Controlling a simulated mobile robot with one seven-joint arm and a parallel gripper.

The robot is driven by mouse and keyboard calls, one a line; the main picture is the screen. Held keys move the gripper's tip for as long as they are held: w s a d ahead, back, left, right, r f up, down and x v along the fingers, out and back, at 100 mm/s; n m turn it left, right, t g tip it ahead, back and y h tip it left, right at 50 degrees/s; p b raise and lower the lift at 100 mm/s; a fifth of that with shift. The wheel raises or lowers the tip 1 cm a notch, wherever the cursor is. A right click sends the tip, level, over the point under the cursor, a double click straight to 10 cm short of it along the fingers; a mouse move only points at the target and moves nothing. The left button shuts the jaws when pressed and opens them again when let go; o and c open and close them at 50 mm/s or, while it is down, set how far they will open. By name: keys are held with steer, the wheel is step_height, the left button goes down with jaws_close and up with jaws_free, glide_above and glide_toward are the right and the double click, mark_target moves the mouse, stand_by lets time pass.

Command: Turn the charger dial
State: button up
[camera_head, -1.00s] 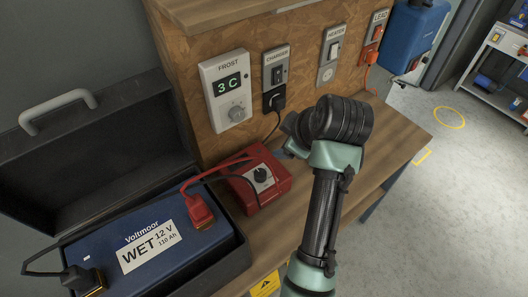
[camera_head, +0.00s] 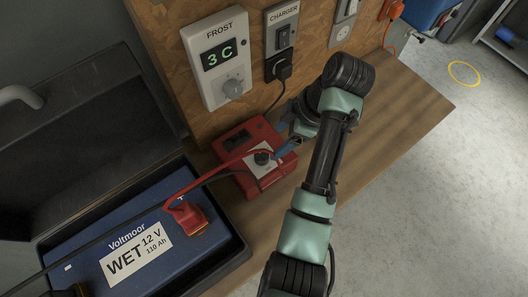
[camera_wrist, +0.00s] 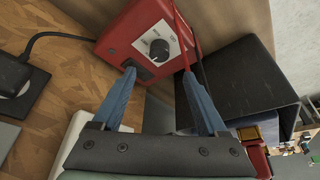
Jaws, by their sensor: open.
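The red charger (camera_head: 252,155) stands on the wooden bench against the panel, with red and black cables running from it. Its black dial (camera_head: 262,157) sits on a white plate; in the wrist view the dial (camera_wrist: 159,50) shows a white pointer mark and lies ahead of the fingers. My gripper (camera_head: 283,150) is at the charger's right side, close to the dial. In the wrist view my gripper (camera_wrist: 160,88) is open, its blue fingers spread, with nothing between them. The dial appears just beyond the fingertips; I cannot tell whether they touch the charger.
A blue Voltmoor battery (camera_head: 80,262) sits in an open dark case at the left, with a red clamp (camera_head: 188,217) on it. The frost thermostat (camera_head: 220,62) reads 3 C above the charger. The charger switch and plug (camera_head: 282,68) are beside it. Bench at right is clear.

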mark_target(262, 155)
steer(key=x, duration=0.9)
steer(key=shift+f, duration=0.3)
jaws_close()
